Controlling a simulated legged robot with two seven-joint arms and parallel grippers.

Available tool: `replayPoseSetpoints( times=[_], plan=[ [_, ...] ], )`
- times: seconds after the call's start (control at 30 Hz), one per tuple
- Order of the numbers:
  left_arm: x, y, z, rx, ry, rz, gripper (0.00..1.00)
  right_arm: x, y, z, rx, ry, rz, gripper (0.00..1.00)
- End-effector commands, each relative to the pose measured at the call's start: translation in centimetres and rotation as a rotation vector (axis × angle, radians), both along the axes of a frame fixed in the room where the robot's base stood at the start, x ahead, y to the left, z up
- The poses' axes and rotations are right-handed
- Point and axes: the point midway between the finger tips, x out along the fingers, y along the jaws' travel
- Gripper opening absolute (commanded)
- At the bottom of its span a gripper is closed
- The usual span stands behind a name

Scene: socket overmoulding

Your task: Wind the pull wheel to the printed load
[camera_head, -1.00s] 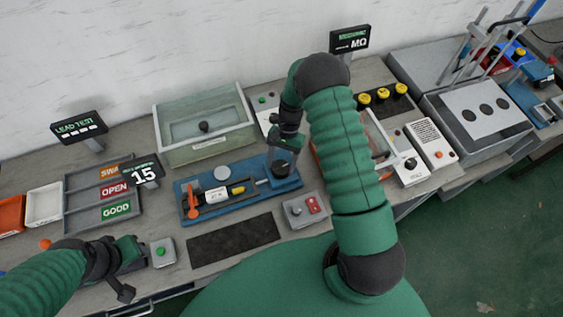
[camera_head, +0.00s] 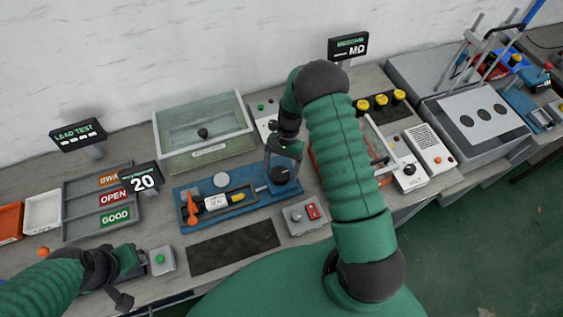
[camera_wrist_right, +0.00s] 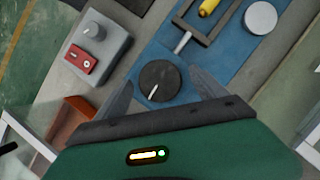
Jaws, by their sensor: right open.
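The pull wheel, a dark round knob (camera_head: 280,174) with a pale pointer line, sits at the right end of the blue test fixture (camera_head: 240,203). It also shows in the right wrist view (camera_wrist_right: 159,82). My right gripper (camera_head: 284,150) is over the wheel; in the wrist view its fingers (camera_wrist_right: 162,92) stand apart on either side of it. A white-labelled part with a yellow section (camera_head: 217,202) lies in the fixture beside an orange lever (camera_head: 193,213). The small display (camera_head: 142,180) reads 20. My left gripper (camera_head: 125,262) is at the lower left; its jaws are unclear.
A grey box with a red switch (camera_head: 305,215) stands right of the fixture's front. A glass-lidded case (camera_head: 203,130) is behind. A sorting tray with labels (camera_head: 75,215) is left. A bare dark mat (camera_head: 234,247) lies in front.

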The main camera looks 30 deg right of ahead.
Motion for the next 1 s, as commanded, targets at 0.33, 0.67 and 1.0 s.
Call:
replayPoseSetpoints(
  times=[0.33, 0.67, 1.0],
  plan=[
    [0.0, 0.0, -1.8, 0.000, 0.000, 0.000, 0.36, 2.0, -2.7, 7.4, -0.004, -0.006, -0.001, 0.81],
    [0.0, 0.0, -2.7, 0.000, 0.000, 0.000, 0.36, 3.7, -4.9, 14.4, -0.002, 0.000, -0.001, 0.81],
    [0.0, 0.0, -2.7, 0.000, 0.000, 0.000, 0.36, 3.7, -5.1, 15.2, 0.000, 0.003, 0.000, 0.81]
  ],
)
